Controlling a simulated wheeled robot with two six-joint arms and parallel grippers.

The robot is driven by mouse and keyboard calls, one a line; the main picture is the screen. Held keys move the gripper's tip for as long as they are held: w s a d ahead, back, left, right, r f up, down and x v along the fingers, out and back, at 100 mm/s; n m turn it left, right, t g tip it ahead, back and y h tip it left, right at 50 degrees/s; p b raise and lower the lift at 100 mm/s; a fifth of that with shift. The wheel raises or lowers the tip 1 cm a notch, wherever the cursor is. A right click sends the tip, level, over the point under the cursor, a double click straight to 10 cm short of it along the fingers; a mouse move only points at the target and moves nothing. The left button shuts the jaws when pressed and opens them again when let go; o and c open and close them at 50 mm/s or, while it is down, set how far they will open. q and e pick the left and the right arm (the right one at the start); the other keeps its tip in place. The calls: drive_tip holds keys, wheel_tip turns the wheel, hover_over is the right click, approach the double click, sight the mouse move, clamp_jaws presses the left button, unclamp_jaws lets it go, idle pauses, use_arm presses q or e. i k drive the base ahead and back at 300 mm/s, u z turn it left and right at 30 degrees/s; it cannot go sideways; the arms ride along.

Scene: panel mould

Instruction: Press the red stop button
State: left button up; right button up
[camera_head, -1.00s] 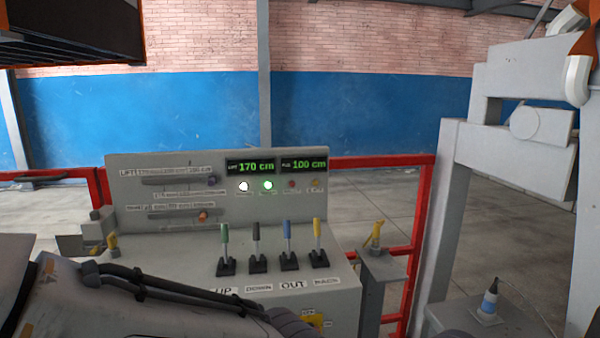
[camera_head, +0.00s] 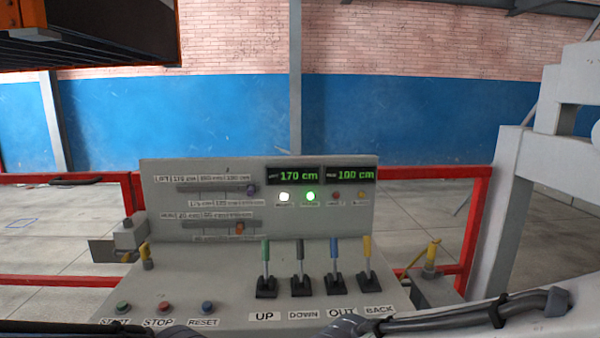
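The red stop button (camera_head: 164,307) is on the front left of the grey control panel (camera_head: 200,270), above a label reading STOP. A green button (camera_head: 123,307) sits to its left above a partly hidden label, and a blue button (camera_head: 207,307) to its right above RESET. Nothing covers the red button. Parts of my arms cross the bottom edge of the view, below the buttons and at lower right. Neither gripper's fingers show.
Four-lever row: green (camera_head: 265,262), black (camera_head: 300,262), blue (camera_head: 334,262) and yellow (camera_head: 368,262) levers stand upright right of the buttons. Displays (camera_head: 320,175) read 170 cm and 100 cm. Red rails (camera_head: 472,230) flank the panel. An orange-edged structure (camera_head: 90,40) hangs upper left.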

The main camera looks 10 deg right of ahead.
sight(163, 306)
drive_tip(key=i, duration=0.9)
drive_tip(key=u, duration=0.85)
